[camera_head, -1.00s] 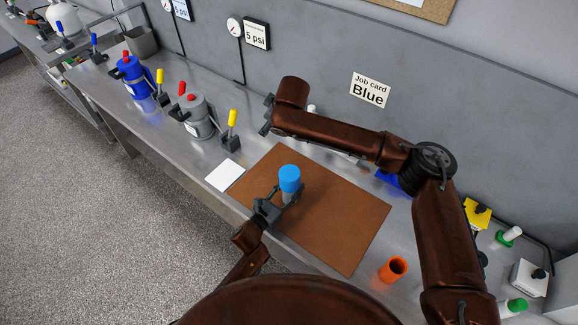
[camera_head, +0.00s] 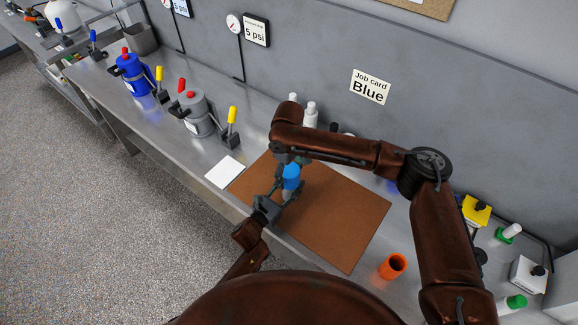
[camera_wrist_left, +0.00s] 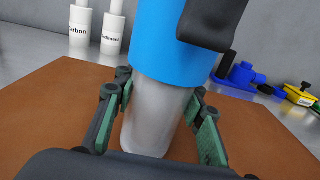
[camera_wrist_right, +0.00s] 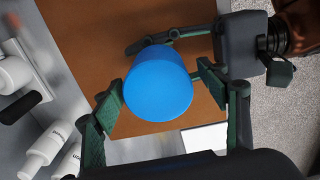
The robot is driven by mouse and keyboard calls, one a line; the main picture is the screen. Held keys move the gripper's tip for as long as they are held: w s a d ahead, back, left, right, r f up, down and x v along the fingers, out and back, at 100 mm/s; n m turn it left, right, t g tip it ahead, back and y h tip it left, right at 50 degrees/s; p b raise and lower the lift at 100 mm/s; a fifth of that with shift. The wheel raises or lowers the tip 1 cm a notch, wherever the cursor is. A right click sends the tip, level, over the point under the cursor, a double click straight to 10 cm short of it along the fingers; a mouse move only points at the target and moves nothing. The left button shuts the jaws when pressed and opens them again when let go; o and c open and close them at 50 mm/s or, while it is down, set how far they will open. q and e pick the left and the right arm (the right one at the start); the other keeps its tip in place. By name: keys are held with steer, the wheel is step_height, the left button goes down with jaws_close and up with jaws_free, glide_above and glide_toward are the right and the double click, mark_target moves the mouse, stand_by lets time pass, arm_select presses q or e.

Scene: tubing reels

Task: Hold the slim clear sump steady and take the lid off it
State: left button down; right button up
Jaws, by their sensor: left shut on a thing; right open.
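The slim clear sump (camera_wrist_left: 156,122) stands upright over the brown mat, with the blue lid (camera_head: 291,176) on its top. My left gripper (camera_head: 281,200) is shut on the sump's body from the near side, one finger on each side, below the lid. My right gripper (camera_head: 290,162) points down from above at the lid. In the right wrist view its open fingers (camera_wrist_right: 155,105) lie on either side of the blue lid (camera_wrist_right: 158,84); I cannot tell if they touch it. In the head view the right wrist partly hides the lid.
The brown mat (camera_head: 340,225) has free room to the right. An orange cup (camera_head: 392,266) stands off its right corner. A white square (camera_head: 224,172) lies at its left. White bottles (camera_head: 310,115) stand behind my right arm. A grey pot (camera_head: 196,112) and a blue pot (camera_head: 133,75) stand farther left.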

arm_select(q)
steer(key=shift+r, duration=0.1)
arm_select(e)
steer(key=shift+f, duration=1.25)
steer(key=shift+c, duration=0.2)
steer(key=shift+a, duration=0.1)
steer(key=c, duration=1.1)
steer(key=n, duration=0.5)
steer(key=shift+s, duration=0.1)
steer(key=shift+c, duration=0.2)
steer(key=n, duration=0.4)
steer(key=shift+r, duration=0.1)
steer(key=shift+d+n, duration=0.2)
steer(key=shift+n, duration=0.1)
steer(key=shift+w+d, duration=0.1)
steer(key=shift+w, duration=0.1)
steer(key=o, duration=1.3)
